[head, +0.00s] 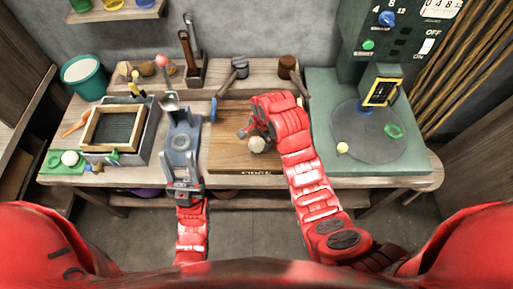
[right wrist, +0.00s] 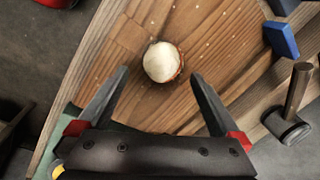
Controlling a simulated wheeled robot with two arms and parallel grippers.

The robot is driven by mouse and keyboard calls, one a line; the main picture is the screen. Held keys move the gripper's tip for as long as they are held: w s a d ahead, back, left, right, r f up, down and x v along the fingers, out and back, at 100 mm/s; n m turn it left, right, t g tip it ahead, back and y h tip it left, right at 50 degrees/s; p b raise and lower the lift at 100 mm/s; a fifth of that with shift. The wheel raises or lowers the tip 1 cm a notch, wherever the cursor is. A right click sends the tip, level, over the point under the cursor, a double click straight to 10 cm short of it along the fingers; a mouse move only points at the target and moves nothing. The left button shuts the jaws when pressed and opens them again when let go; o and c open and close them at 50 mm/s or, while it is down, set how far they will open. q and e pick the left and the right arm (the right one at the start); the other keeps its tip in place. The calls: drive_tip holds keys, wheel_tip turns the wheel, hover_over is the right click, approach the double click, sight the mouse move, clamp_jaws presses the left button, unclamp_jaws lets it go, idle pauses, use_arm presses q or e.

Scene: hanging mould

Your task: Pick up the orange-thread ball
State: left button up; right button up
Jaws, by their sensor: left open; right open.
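A cream-white ball (head: 257,145) sits on the wooden board (head: 230,160), in the middle of the head view. In the right wrist view the ball (right wrist: 161,61) shows an orange-brown edge at its lower right; I cannot make out a thread clearly. My right gripper (right wrist: 160,74) is open, with its two fingers apart on either side below the ball in that view. It is empty; in the head view the red arm partly hides it. My left gripper (head: 184,184) is open near the table's front edge, by a grey-blue stand (head: 182,150).
A pale ball (head: 69,158) lies on a green mat at left; a yellowish ball (head: 342,148) and green ring (head: 393,131) lie at the right machine. A framed tray (head: 117,127) stands left. Mallets (head: 238,66) and a blue piece (right wrist: 281,40) lie around the board.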

sight(257, 141)
drive_tip(key=shift+f, duration=0.25)
drive_tip(key=shift+w+a+f+p, duration=0.1)
drive_tip(key=shift+w+f+p, duration=0.15)
drive_tip(key=shift+f+p, duration=0.4)
drive_tip(key=f, duration=0.1)
drive_tip(key=f+p, duration=0.1)
drive_tip(key=shift+w+a+f, duration=0.2)
drive_tip(key=shift+w+f, duration=0.1)
drive_tip(key=shift+w, duration=0.05)
drive_tip(key=shift+w+f, duration=0.15)
drive_tip(key=shift+f, duration=0.5)
drive_tip(key=c, duration=1.3)
drive_tip(key=shift+c, duration=0.2)
drive_tip(key=shift+r, duration=0.2)
